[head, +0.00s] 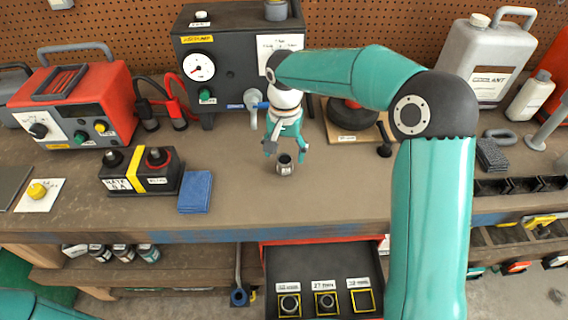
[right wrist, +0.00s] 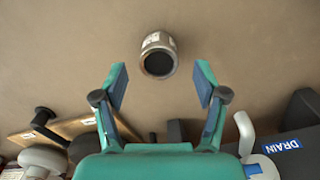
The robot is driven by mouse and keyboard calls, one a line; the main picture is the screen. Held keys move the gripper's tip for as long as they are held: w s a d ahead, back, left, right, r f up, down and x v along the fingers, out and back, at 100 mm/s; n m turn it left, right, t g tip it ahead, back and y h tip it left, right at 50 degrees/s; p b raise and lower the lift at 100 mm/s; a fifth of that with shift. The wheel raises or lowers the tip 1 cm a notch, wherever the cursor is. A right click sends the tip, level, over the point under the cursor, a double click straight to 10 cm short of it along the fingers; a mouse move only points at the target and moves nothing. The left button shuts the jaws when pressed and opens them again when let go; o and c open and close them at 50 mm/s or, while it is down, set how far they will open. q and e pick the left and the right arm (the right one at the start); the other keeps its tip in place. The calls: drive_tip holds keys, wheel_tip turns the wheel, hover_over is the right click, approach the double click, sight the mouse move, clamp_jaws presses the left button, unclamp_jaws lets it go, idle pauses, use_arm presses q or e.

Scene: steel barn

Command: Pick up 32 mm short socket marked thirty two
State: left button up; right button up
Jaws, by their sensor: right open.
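My right gripper (head: 286,150) points down at the bench just behind and above the socket. In the right wrist view its open, empty fingers (right wrist: 161,84) lie to either side, with the socket just beyond the fingertips and not touched. My left gripper is out of view.
An open drawer (head: 270,262) below the bench has three yellow-framed places; two hold sockets, the right one is empty. A blue cloth (head: 195,191) and battery-like box (head: 141,172) lie left. A gauge unit (head: 241,62) stands behind. The bench around the socket is clear.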

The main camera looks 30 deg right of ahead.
sight(285, 158)
drive_tip(key=shift+f, duration=1.5)
clamp_jaws()
